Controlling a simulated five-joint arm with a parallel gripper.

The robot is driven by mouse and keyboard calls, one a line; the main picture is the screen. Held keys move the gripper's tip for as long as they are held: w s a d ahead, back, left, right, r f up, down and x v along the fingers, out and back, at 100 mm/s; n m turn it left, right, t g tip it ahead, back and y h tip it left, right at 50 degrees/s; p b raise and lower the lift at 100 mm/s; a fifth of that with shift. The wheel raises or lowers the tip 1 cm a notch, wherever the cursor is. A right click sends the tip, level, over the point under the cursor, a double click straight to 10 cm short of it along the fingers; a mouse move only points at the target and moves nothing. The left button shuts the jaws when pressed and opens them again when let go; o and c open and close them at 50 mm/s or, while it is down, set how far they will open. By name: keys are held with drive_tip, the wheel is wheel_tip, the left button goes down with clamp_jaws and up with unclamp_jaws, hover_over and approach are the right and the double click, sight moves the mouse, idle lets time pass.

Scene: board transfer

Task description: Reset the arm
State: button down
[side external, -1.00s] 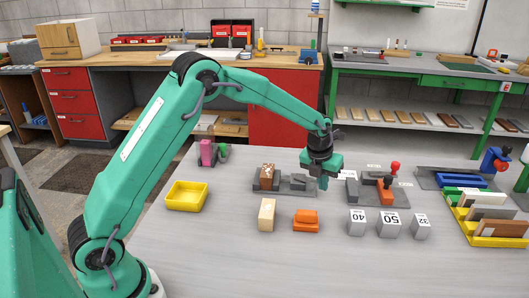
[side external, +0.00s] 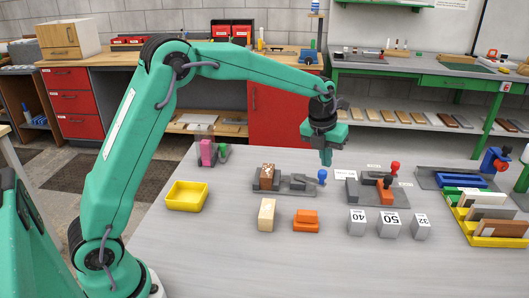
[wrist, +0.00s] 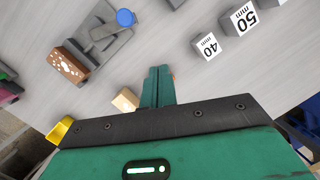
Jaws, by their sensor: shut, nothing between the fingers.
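My gripper (side external: 326,157) is shut and empty. It hangs in the air above the table, pointing down, over the area between the fixture with the blue knob (side external: 322,176) and the fixture with the red knob (side external: 395,167). In the wrist view its closed fingers (wrist: 158,72) show at the middle, with nothing held. A brown speckled block (side external: 267,176) sits in the blue-knobbed fixture, and it also shows in the wrist view (wrist: 68,66). An orange block (side external: 385,191) sits in the red-knobbed fixture.
A yellow tray (side external: 186,196), a tan block (side external: 266,215) and orange pieces (side external: 306,221) stand on the table. Grey blocks marked 40 (side external: 357,223), 50 (side external: 389,226) and 32 (side external: 421,227) stand to their right. A rack of boards (side external: 490,215) is at the right edge.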

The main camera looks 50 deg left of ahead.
drive_tip(key=s+a+r+n+t, duration=0.1)
drive_tip(key=s+r+n, duration=0.4)
drive_tip(key=s+n, duration=0.3)
drive_tip(key=s+a+r+n+t, duration=0.1)
drive_tip(key=s+r+n, duration=0.4)
drive_tip(key=s+n, duration=0.25)
drive_tip(key=s+a+f+n+t, duration=0.1)
drive_tip(key=s+f+n, duration=0.1)
drive_tip(key=s+n, duration=1.5)
drive_tip(key=shift+s+a+f, duration=0.2)
drive_tip(key=shift+s, duration=0.2)
